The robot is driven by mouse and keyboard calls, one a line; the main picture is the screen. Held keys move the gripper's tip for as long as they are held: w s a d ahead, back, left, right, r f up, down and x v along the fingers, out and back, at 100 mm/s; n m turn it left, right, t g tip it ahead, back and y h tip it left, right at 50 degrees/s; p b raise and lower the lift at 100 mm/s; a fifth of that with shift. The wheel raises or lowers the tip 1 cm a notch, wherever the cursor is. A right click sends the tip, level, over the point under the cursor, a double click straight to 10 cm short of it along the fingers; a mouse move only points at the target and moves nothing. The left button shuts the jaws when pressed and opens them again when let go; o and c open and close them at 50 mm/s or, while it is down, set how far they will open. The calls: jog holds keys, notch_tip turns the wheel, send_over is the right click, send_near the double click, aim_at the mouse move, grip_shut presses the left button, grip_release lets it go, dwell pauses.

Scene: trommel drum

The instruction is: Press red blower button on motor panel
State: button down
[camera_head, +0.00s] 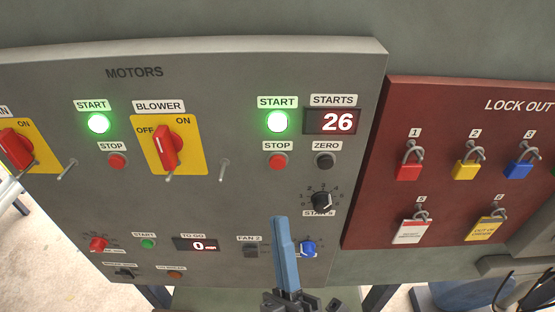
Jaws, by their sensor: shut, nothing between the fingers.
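The grey MOTORS panel (225,75) fills the left and middle of the view. The BLOWER switch (166,146) is a red rotary handle on a yellow plate. To its right, a red STOP button (278,162) sits under a green START light (277,122), which is lit. Another red STOP button (117,161) is left of the BLOWER switch, under a second lit START light (98,123). My gripper (279,220) is shut and empty, with its long blue fingers pointing up. Its tip appears below the right STOP button, apart from it in the picture.
A STARTS display (331,121) reads 26, above a black ZERO button (325,160). A black knob (321,200) and a blue knob (308,248) are near my gripper. A red lockout board (450,140) with several padlocks is at right. Small metal levers stick out from the panel.

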aim_at(278, 159)
jog(key=w+b, duration=0.3)
jog(key=w, duration=0.6)
jog(key=shift+w+b, duration=0.15)
jog(key=shift+b, duration=0.5)
dwell(1.5)
jog(key=shift+w, duration=0.2)
jog(key=shift+w+b, duration=0.45)
jog(key=shift+b, duration=0.15)
dwell(0.6)
jog(key=shift+s, duration=0.15)
jog(key=shift+s+p, duration=0.3)
jog(key=shift+s, duration=0.45)
